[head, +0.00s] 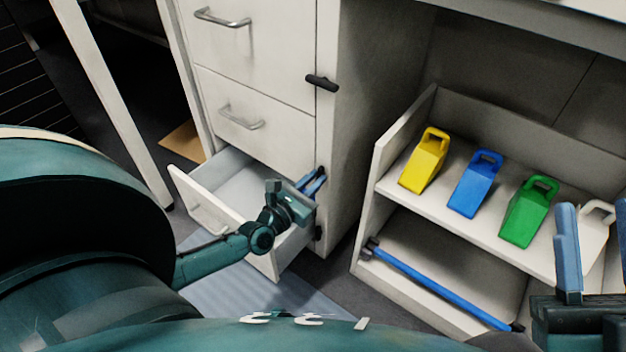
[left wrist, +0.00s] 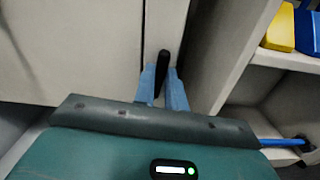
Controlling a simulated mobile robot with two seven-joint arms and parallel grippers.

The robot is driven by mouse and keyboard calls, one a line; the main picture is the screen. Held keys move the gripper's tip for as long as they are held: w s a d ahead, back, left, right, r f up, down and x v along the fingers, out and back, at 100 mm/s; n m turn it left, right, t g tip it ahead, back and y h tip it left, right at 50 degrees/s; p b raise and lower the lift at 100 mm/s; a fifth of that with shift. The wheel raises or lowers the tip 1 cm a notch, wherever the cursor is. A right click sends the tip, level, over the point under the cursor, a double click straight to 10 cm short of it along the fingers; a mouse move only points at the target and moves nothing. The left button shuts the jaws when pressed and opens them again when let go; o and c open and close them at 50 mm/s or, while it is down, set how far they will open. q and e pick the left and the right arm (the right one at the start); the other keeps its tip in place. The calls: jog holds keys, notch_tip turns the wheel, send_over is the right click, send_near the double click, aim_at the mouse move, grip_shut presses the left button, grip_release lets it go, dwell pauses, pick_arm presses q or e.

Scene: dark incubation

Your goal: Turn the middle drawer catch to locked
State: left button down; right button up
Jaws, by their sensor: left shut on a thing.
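My left gripper (head: 315,182) is at the front right edge of the white drawer cabinet (head: 350,130). In the left wrist view its blue fingers (left wrist: 163,90) are shut on a black catch (left wrist: 163,62), whose long shape points upward in that picture. In the head view the fingers largely hide this catch. The drawer with a handle (head: 255,125) beside and above the gripper is closed. Another black catch (head: 321,82) sits higher on the same edge, lying roughly sideways. My right gripper (head: 596,240) is at the far right with its blue fingers apart.
A lower drawer (head: 205,205) stands pulled out beneath my left arm. A dark fitting (head: 318,232) shows low on the cabinet edge. A white shelf (head: 395,195) at right holds yellow (head: 424,165), blue (head: 475,185) and green (head: 527,212) blocks with handles, above a blue rod (head: 440,288).

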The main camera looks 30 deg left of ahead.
pick_arm(q)
jog(key=shift+d+f+m+p, duration=0.15)
jog(key=shift+m+p, duration=0.6)
jog(key=shift+m, duration=2.05)
jog(key=shift+d+f+m+p, duration=0.1)
jog(key=shift+m+p, duration=0.6)
jog(key=shift+m, duration=2.1)
jog(key=shift+d+f+m+p, duration=0.15)
jog(key=shift+m+p, duration=0.6)
jog(key=shift+m, duration=2.05)
pick_arm(e)
notch_tip(320, 180, down, 6)
jog(key=s+m+g+h, duration=0.1)
jog(key=m+g+h, duration=0.1)
jog(key=m+h, duration=0.3)
jog(key=shift+a, duration=0.35)
pick_arm(q)
jog(key=shift+a, duration=0.1)
jog(key=c, duration=1.4)
grip_release()
jog(key=shift+c, duration=0.2)
jog(key=shift+s, duration=0.15)
pick_arm(e)
jog(key=shift+r, duration=0.1)
